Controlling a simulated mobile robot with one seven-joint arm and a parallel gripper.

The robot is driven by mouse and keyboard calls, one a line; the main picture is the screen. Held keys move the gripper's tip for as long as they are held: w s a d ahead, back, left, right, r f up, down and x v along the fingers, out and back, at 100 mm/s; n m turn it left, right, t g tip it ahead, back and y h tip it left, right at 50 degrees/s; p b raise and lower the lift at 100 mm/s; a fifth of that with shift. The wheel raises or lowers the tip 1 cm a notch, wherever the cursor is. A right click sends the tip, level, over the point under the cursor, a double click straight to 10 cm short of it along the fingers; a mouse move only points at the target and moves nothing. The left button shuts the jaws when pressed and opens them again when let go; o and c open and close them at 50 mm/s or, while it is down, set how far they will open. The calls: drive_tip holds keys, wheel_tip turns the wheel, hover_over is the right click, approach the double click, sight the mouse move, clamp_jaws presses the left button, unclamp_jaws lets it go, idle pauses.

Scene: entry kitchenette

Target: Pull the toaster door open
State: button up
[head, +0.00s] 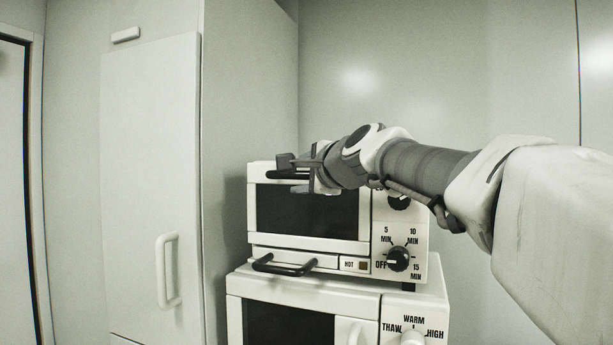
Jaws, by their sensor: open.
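The toaster (401,221) is a white toaster oven with dials on its right side, standing on another appliance. Its door (305,215) has a dark window and looks closed. A dark handle bar (284,174) runs along the door's top edge, its right part hidden by my gripper. My gripper (302,172) is open at the top of the door, beside this bar. I cannot tell whether its fingers are around the bar or touch it. My arm comes in from the right and covers part of the toaster's top and upper dial.
A black handle (284,266) juts out below the toaster door. The white appliance (363,298) underneath has a dark window and a dial. A tall cabinet with a white handle (168,270) stands at left. The space in front of the cabinet looks clear.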

clamp_jaws()
idle(1.3)
